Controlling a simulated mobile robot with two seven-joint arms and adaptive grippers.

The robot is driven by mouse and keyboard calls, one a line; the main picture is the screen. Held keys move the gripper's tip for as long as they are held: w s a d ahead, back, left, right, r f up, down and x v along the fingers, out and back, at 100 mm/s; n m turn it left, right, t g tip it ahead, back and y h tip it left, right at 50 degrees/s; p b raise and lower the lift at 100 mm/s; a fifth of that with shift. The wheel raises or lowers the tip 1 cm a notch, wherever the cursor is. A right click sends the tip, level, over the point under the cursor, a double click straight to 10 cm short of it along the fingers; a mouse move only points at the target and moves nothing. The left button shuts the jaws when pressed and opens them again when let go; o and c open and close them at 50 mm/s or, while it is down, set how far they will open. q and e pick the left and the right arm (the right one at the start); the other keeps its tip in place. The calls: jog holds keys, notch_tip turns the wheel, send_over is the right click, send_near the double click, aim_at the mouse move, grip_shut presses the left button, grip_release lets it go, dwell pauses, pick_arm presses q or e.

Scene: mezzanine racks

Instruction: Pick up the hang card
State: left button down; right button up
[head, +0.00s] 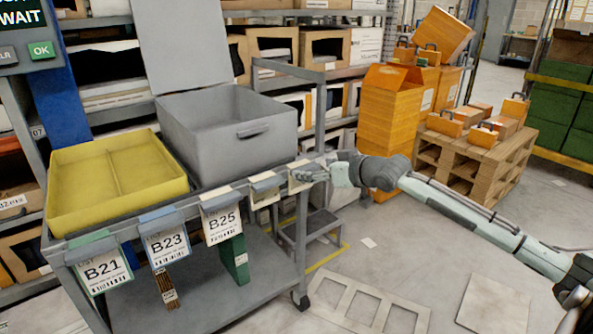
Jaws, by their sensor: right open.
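Several hang cards hang in a row along the front rail of the grey cart (140,215). The picture does not show which one is meant. My right gripper (318,173) reaches in from the right and is open beside the rightmost card, partly covering it. I cannot tell whether it touches that card. My left gripper is not in view.
A yellow tray (70,168) and an open grey bin (215,140) stand on the cart top. Orange boxes (388,110) and a wooden pallet stack (475,160) stand farther right. Flat panels lie on the floor.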

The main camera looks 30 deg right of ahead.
aim_at(305, 164)
jog(key=x, duration=0.2)
jog(key=f+x, duration=0.1)
jog(key=x, duration=0.2)
jog(key=shift+s+d+f, duration=0.1)
jog(key=shift+s+d, duration=0.05)
jog(key=c, duration=0.8)
